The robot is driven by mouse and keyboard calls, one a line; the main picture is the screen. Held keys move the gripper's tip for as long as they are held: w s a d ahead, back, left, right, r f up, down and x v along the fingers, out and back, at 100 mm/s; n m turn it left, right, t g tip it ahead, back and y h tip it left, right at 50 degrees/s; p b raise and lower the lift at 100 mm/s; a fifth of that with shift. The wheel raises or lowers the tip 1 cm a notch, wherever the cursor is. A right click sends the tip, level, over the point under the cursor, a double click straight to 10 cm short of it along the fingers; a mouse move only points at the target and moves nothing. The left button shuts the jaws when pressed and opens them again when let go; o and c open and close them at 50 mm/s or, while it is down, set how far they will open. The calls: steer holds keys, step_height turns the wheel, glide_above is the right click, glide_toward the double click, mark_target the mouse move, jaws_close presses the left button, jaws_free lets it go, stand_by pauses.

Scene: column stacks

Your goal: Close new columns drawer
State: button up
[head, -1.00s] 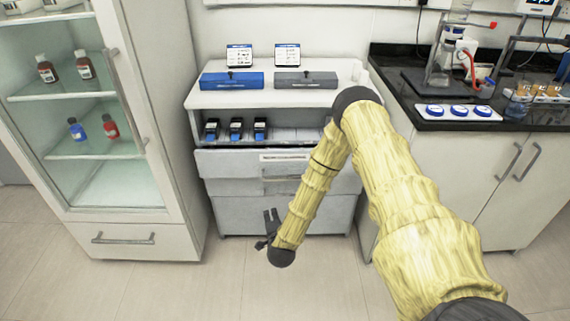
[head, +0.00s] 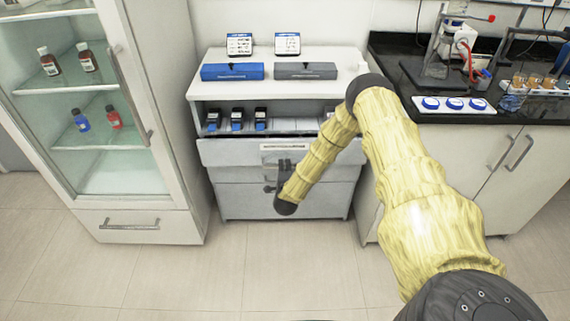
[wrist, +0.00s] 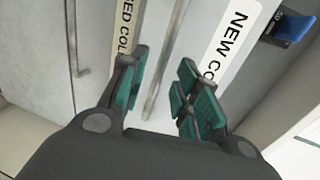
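The new columns drawer (head: 230,153) is the upper grey drawer under the shelf of the white cabinet. Its front stands out from the cabinet, with a dark gap above it, so it is partly open. Its white "NEW CO…" label shows in the wrist view (wrist: 228,48). The drawer's bar handle (wrist: 165,65) runs between and beyond my fingertips there. My gripper (head: 284,165) is in front of the drawer and hides its handle in the head view. In the wrist view my gripper (wrist: 160,85) is open, green pads apart, with no visible grip on the handle.
A lower drawer (head: 240,200) sits beneath; its handle (wrist: 75,40) shows in the wrist view. Several small blue-black items (head: 236,120) stand on the shelf above. A glass-door cabinet (head: 140,110) is left, a black-topped bench (head: 480,122) right. The floor in front is clear.

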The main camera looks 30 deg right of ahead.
steer(key=shift+x, duration=1.65)
steer(key=shift+c, duration=0.2)
jaws_close()
